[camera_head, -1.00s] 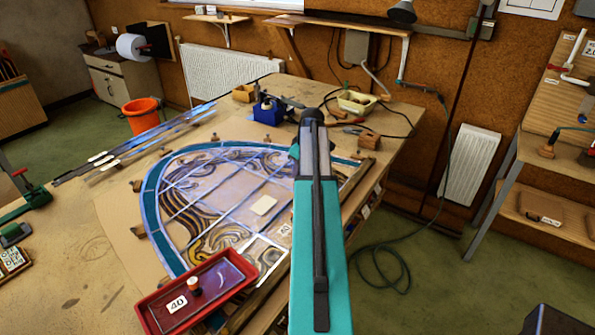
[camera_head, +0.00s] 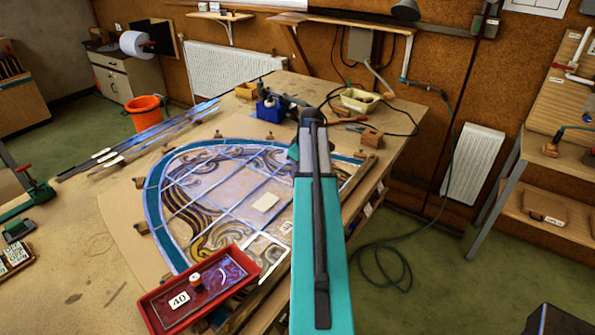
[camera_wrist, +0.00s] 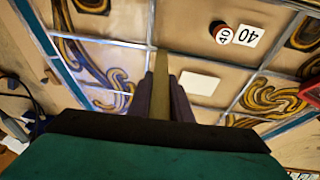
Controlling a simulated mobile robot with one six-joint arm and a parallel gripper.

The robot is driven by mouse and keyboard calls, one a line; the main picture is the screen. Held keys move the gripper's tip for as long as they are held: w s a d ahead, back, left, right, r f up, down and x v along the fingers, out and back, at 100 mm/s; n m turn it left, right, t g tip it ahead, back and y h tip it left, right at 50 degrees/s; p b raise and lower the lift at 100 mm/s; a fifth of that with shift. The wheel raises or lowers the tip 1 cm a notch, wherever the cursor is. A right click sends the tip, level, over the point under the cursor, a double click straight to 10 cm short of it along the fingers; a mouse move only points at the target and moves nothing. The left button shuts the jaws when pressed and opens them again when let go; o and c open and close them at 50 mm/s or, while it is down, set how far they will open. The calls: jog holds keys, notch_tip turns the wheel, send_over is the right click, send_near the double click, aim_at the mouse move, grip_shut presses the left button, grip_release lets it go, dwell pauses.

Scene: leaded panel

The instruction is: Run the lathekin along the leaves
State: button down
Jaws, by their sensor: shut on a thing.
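The leaded panel (camera_head: 215,192), with an arched outline, blue-green border, dark swirling painted glass and pale lead strips, lies flat on the bench. The wrist view shows it close up (camera_wrist: 115,20). My gripper (camera_wrist: 162,88) is over the panel, its dark fingers shut on the lathekin (camera_wrist: 161,62), a narrow tan strip pointing away from me. Its far end appears by a lead line; I cannot tell whether it touches. In the head view my arm hides the gripper and lathekin.
A red tray (camera_head: 158,316) stands at the panel's near edge. A pale square (camera_head: 265,202) lies on the panel. Lead strips (camera_head: 150,135) lie back left.

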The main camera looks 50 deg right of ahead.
jog(key=shift+a+f, duration=0.1)
jog(key=shift+a, duration=0.1)
jog(key=shift+s+a, duration=0.1)
jog(key=shift+a, duration=0.85)
jog(key=shift+a, duration=1.05)
jog(key=shift+a, duration=0.1)
jog(key=shift+s+a, duration=0.2)
jog(key=shift+a, duration=0.9)
jog(key=shift+a, duration=0.1)
jog(key=shift+s+a, duration=0.1)
jog(key=shift+a, duration=0.95)
jog(key=shift+a, duration=0.1)
